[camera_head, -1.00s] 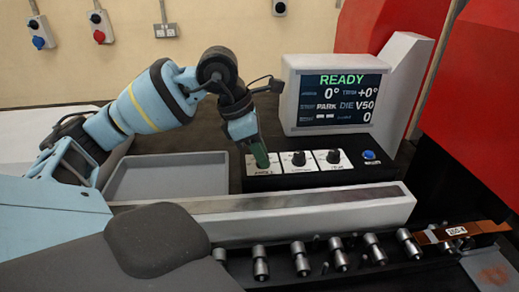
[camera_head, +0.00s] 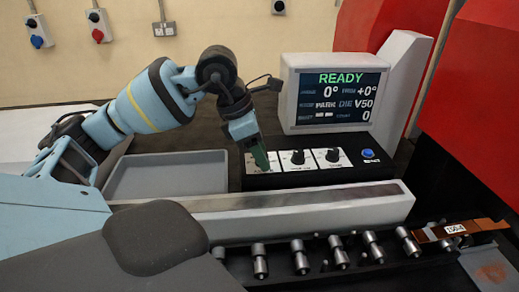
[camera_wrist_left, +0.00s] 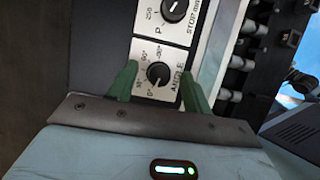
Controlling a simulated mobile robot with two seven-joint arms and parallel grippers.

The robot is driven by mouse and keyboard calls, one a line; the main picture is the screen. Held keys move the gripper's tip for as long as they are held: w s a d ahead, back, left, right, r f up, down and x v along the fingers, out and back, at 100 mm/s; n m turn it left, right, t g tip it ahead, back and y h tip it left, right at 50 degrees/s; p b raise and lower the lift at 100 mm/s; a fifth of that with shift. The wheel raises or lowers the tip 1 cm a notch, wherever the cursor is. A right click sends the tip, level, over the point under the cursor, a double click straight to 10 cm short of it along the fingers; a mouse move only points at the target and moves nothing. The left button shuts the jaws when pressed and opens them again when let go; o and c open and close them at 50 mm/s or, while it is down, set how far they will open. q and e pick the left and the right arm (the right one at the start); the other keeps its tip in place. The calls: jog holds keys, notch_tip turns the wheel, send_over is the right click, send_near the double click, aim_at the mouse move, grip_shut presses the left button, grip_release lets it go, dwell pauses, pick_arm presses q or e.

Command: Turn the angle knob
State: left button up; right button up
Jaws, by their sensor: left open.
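The angle knob (camera_wrist_left: 158,74) is a black dial on a white plate marked ANGLE, seen in the left wrist view. My left gripper (camera_wrist_left: 157,85) is open, with one green finger on each side of the knob and a visible gap to it. In the head view my left gripper (camera_head: 262,163) points down at the leftmost plate of the black control box (camera_head: 293,180) and hides the angle knob there. The display (camera_head: 338,93) reads READY and 0°. My right gripper does not show.
Two more knobs, the middle one (camera_head: 298,157) and the right one (camera_head: 333,155), and a blue button (camera_head: 368,153) sit on the box. A grey tray (camera_head: 165,190) lies left of it. A metal rail (camera_head: 300,212) runs in front. A copper bar (camera_head: 480,228) lies at right.

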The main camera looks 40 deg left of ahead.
aim_at(246, 165)
pick_arm(q)
jog(key=v, duration=0.8)
jog(key=shift+d+f, duration=0.1)
jog(key=shift+f, duration=0.05)
dwell(0.5)
